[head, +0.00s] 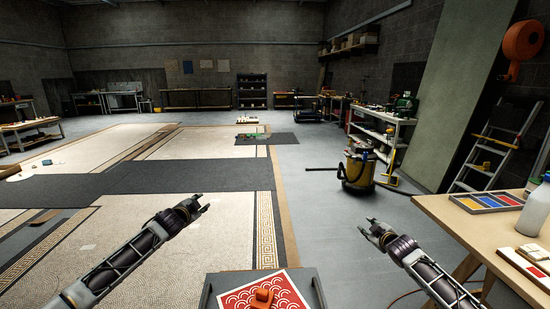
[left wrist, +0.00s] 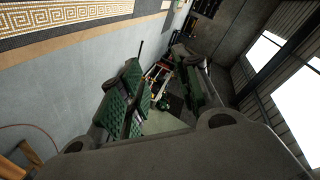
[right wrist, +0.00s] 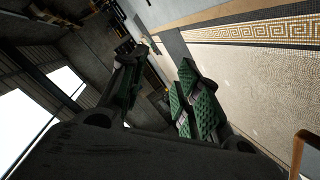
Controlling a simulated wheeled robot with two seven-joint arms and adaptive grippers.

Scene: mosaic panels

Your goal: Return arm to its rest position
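My left arm comes in from the lower left in the head view, and its gripper (head: 200,204) is held out over the mosaic floor. My right arm comes in from the lower right, and its gripper (head: 368,230) is held out over the grey floor, left of the wooden table. In the left wrist view, the fingers of the left gripper (left wrist: 160,92) stand apart with nothing between them. In the right wrist view, the fingers of the right gripper (right wrist: 160,95) also stand apart and are empty. Neither gripper touches anything that I can see.
A grey tray (head: 315,289) with a red-and-white patterned panel (head: 288,287) and an orange object (head: 262,297) is low between my arms. The wooden table (head: 451,218) is close at right, bearing a colour tray (head: 485,202) and white bottle (head: 535,210). A yellow vacuum (head: 358,170) stands ahead.

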